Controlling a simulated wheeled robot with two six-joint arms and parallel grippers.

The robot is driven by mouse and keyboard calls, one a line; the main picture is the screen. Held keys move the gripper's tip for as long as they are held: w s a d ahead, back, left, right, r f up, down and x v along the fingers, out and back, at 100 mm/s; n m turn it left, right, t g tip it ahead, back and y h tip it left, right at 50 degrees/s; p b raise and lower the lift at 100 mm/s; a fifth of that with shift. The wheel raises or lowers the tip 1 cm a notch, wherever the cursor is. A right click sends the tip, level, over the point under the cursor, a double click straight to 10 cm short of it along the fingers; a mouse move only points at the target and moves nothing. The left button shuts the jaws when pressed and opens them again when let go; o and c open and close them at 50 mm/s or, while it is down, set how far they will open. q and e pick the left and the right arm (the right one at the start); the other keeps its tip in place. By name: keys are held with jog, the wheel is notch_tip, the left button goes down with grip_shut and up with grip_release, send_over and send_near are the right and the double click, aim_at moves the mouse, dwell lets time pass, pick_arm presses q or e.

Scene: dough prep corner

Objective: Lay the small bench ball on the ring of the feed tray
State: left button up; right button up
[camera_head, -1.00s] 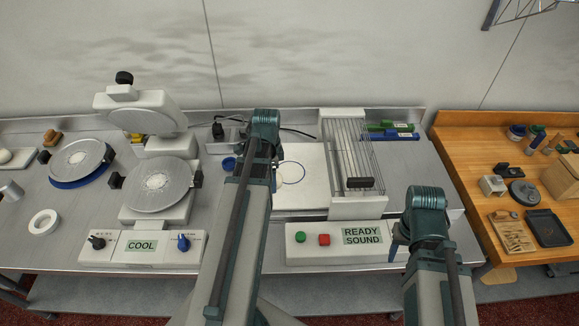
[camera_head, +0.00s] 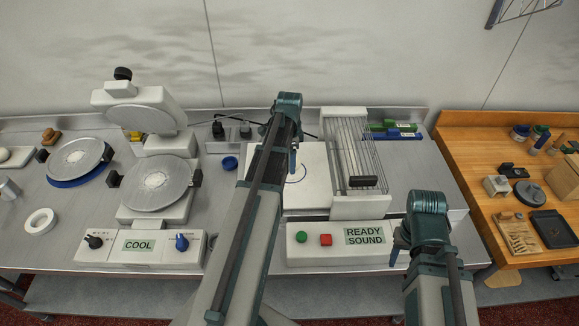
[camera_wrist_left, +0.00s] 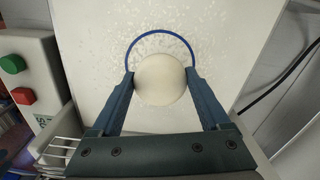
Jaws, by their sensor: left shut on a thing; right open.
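The feed tray (camera_head: 312,196) is a pale board with a thin blue ring (camera_head: 303,173) drawn on it, partly hidden by my left arm in the head view. In the left wrist view the small bench ball (camera_wrist_left: 160,80), round and cream, sits between the two fingers of my left gripper (camera_wrist_left: 160,82), which is shut on it. The ball covers part of the ring (camera_wrist_left: 160,32); whether it touches the tray (camera_wrist_left: 225,25) I cannot tell. The ball is hidden in the head view. My right gripper (camera_head: 394,257) is open near the table's front edge.
A wire-slatted frame (camera_head: 350,150) stands right of the tray. A wooden table (camera_head: 470,140) is at right.

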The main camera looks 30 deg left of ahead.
pick_arm(q)
notch_tip(320, 180, down, 2)
jog(key=shift+f+b, duration=0.15)
jog(key=shift+b, duration=0.45)
pick_arm(e)
notch_tip(320, 180, down, 2)
pick_arm(q)
jog(key=o, duration=1.3)
pick_arm(e)
jog(key=shift+f, duration=0.15)
pick_arm(q)
notch_tip(320, 180, up, 12)
jog(key=p, duration=1.2)
pick_arm(e)
notch_tip(320, 180, up, 12)
jog(key=shift+r, duration=0.2)
